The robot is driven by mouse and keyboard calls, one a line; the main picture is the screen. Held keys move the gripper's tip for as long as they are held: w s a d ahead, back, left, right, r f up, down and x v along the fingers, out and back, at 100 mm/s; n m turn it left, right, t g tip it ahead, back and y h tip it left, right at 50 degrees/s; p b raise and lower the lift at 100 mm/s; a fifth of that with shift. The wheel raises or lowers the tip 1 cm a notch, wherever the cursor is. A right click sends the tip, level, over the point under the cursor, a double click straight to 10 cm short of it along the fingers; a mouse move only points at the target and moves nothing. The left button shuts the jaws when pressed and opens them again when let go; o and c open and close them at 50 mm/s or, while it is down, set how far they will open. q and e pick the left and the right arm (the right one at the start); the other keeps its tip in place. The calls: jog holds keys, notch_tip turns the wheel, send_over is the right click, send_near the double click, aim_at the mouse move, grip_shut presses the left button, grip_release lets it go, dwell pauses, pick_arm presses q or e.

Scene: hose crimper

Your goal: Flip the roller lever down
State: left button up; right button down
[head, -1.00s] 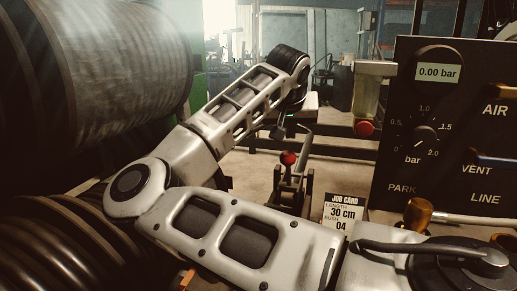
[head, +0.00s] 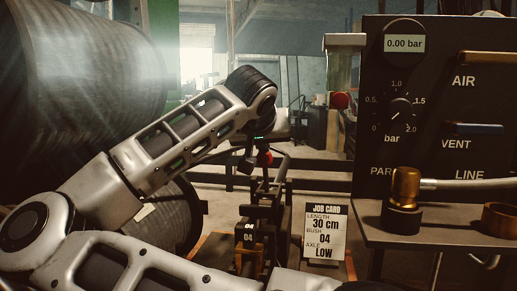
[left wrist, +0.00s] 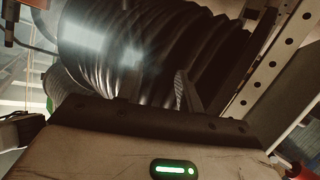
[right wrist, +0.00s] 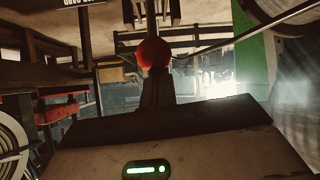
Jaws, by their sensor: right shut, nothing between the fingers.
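A lever with a red ball knob (head: 264,158) stands on a dark bracket in the middle of the head view, its lower part partly hidden. My right gripper (head: 251,165) is shut and empty, just left of the knob and very close to it. In the right wrist view the red knob (right wrist: 154,52) shows just beyond the shut fingertips (right wrist: 157,82); I cannot tell whether they touch. My left gripper (left wrist: 185,85) is not in the head view.
A job card (head: 325,232) stands right of the bracket. A pressure panel (head: 440,110) with a ledge (head: 450,236) and brass fitting (head: 405,188) fills the right side. A large hose reel (head: 95,75) is at the left.

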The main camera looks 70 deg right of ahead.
jog(key=shift+a+f, duration=0.1)
jog(key=shift+f, duration=0.2)
